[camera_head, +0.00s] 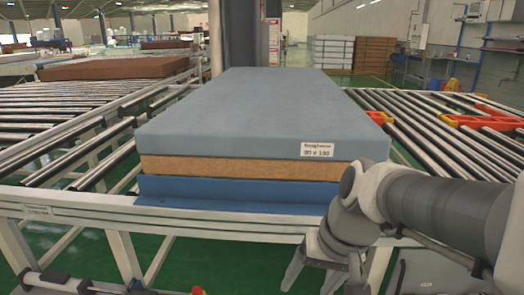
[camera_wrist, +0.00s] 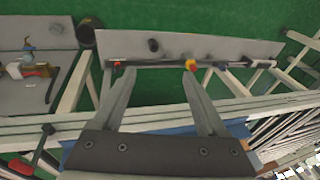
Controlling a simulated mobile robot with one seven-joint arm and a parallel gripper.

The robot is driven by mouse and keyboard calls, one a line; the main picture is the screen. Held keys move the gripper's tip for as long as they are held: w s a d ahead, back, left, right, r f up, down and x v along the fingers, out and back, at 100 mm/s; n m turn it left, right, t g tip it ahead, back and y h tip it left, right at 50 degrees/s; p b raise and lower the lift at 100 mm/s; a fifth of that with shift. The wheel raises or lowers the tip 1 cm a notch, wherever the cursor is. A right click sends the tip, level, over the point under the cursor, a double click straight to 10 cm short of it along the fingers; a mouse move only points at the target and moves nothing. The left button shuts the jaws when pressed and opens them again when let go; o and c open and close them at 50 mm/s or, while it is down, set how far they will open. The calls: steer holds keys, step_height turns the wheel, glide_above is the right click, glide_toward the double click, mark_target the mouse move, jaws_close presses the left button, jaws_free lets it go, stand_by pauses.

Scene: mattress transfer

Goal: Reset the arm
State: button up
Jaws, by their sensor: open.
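My arm (camera_head: 430,205) reaches in from the right in the head view and bends down in front of the conveyor's near edge. My gripper (camera_wrist: 156,77) points downward in the wrist view, with its two fingers spread and nothing between them. A stack of mattresses lies on the conveyor in the head view: a grey-blue one (camera_head: 250,110) with a white label on top, a tan layer (camera_head: 235,168) under it, and a blue layer (camera_head: 230,188) at the bottom. The gripper is beside the stack's near right corner, apart from it.
Roller conveyors run on the left (camera_head: 70,110) and right (camera_head: 450,135) of the stack. Orange-red parts (camera_head: 485,122) lie on the right rollers. A pale frame rail (camera_head: 150,220) crosses in front. A brown mattress (camera_head: 120,67) lies at the back left. Green floor shows below.

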steer(key=s+d+r+t+h+p, duration=0.2)
steer(key=s+d+r+t+h, duration=0.15)
steer(key=s+d+r, duration=0.25)
step_height(320, 180, up, 19)
steer(key=p, duration=1.8)
steer(key=shift+w+n+y, duration=0.2)
steer(key=shift+n+y, duration=0.2)
steer(key=shift+y, duration=0.05)
steer(key=shift+f, duration=0.15)
steer(key=c, duration=0.4)
steer(key=shift+d, duration=0.2)
